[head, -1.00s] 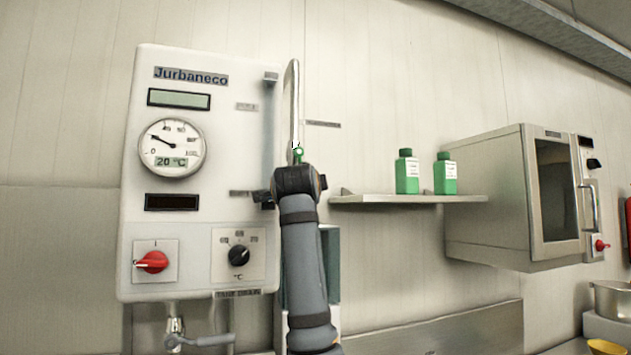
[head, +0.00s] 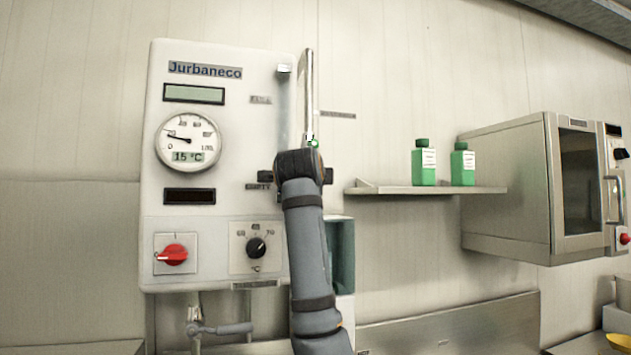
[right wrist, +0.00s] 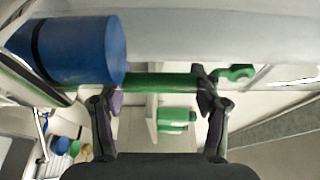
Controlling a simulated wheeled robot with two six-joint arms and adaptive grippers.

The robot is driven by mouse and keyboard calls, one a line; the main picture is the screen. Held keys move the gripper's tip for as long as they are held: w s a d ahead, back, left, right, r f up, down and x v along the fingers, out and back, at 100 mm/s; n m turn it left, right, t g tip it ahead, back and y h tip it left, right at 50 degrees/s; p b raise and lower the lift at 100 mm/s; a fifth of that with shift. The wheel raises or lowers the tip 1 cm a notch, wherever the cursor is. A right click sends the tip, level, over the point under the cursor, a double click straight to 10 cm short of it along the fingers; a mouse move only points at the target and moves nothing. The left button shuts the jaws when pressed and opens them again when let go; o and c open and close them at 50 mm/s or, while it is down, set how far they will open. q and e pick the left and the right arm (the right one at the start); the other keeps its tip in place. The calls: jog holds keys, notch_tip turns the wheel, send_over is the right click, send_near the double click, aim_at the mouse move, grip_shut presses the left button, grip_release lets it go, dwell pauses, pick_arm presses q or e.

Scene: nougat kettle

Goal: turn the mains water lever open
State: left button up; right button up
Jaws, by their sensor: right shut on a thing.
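The mains water lever is a green bar (right wrist: 160,82) across the middle of the right wrist view. In the head view only a small green part of it (head: 313,143) shows, at the lower end of the upright pipe and just above my wrist. My right gripper (right wrist: 160,86) has its two fingers at either end of the bar's visible stretch and is shut on it. In the head view my right gripper (head: 298,163) hides most of the lever, and its fingertips are hidden. My left gripper is in neither current view.
A white Jurbaneco control box (head: 225,120) with a gauge (head: 188,142) and red switch (head: 174,255) is left of my arm. A shelf (head: 430,190) with two green bottles and a steel oven (head: 505,190) are to the right. A blue cylinder (right wrist: 75,50) lies beside the bar.

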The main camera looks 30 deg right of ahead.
jog(key=o, duration=1.7)
jog(key=v, duration=1.2)
